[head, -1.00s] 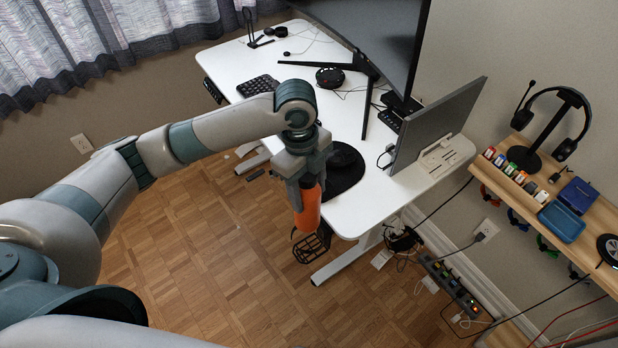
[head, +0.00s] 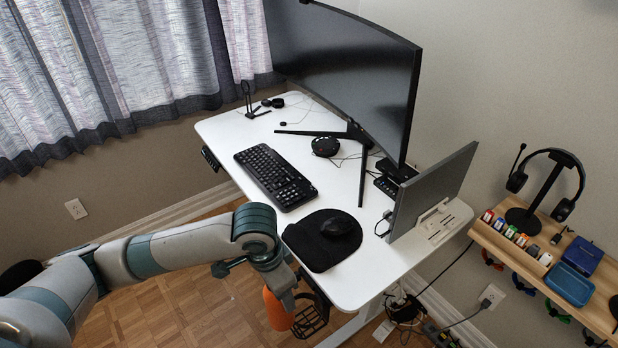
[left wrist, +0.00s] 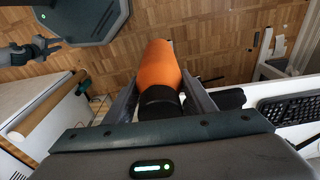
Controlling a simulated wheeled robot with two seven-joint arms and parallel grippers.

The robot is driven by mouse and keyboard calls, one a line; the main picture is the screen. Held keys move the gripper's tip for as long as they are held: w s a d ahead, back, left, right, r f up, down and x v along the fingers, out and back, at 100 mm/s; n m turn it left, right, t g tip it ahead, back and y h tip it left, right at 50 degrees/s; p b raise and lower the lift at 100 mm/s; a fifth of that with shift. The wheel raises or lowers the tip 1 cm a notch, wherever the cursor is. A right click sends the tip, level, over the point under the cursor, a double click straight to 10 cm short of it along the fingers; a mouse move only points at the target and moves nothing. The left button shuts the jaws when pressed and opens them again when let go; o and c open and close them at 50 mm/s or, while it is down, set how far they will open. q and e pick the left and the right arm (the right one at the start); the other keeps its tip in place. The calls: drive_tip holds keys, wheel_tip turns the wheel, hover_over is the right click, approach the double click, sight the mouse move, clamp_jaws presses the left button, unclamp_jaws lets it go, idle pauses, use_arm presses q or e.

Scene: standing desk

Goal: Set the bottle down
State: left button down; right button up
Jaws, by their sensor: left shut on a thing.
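The orange bottle (head: 277,310) is held by my left gripper (head: 282,284), off the near edge of the white desk and over the floor. In the left wrist view the bottle (left wrist: 158,66) lies between the two fingers of my left gripper (left wrist: 160,88), its black cap end towards the camera. A black wire holder (head: 312,318) hangs by the desk's near edge, just right of the bottle in the head view. What looks like my right gripper (left wrist: 38,48) shows small at the upper left of the left wrist view; its jaws are unclear.
The white desk (head: 350,283) carries a keyboard (head: 274,175), a black mouse pad (head: 305,248) with a mouse, and a large monitor (head: 345,75). A second screen (head: 432,195) stands at the right. A wooden shelf (head: 500,244) holds headphones and small items. Bare desk shows near the front corner.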

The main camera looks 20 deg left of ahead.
sight(266, 298)
use_arm(q)
drive_tip(key=n, duration=0.2)
drive_tip(key=s+a+f+n, duration=0.1)
drive_tip(key=n, duration=0.1)
drive_tip(key=s+n, duration=0.1)
drive_tip(key=n, duration=0.1)
drive_tip(key=shift+s+a+f+y+b, duration=0.15)
drive_tip(key=shift+a+f+y+b, duration=0.05)
drive_tip(key=shift+a+y+b, duration=0.15)
drive_tip(key=shift+s+a+n, duration=0.15)
drive_tip(key=shift+s+n, duration=0.05)
drive_tip(key=shift+n, duration=0.6)
